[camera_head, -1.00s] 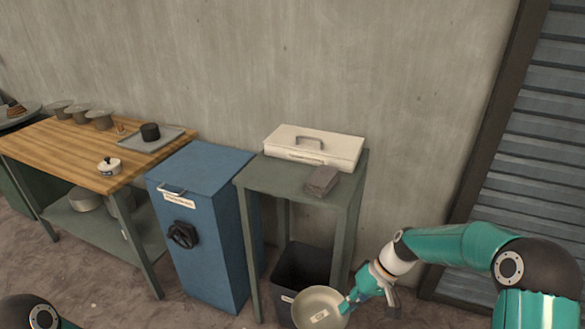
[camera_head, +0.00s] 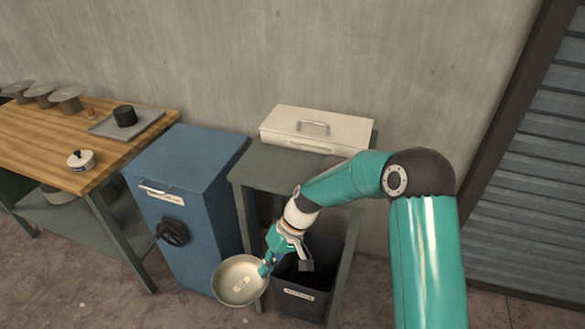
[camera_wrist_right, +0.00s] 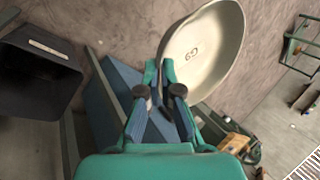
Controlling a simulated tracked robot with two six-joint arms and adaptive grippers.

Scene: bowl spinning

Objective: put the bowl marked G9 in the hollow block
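The pale bowl marked G9 (camera_head: 240,280) is held tilted, low in front of the blue cabinet. In the right wrist view the bowl (camera_wrist_right: 208,50) shows G9 inside it. My right gripper (camera_head: 266,268) is shut on the bowl's rim; its fingers (camera_wrist_right: 165,72) meet the near edge. I cannot tell for certain which thing is the hollow block. A dark block (camera_head: 124,116) stands on a grey tray on the wooden table. The grey-brown block seen earlier on the green stand is hidden behind my right arm. My left gripper is out of view.
The blue cabinet (camera_head: 185,200) stands between the wooden table (camera_head: 40,125) and the green stand (camera_head: 255,165). A cream case (camera_head: 315,130) lies on the stand. A black bin (camera_head: 302,303) is just right of the bowl. Several grey dishes and a lidded pot (camera_head: 80,160) stand on the table.

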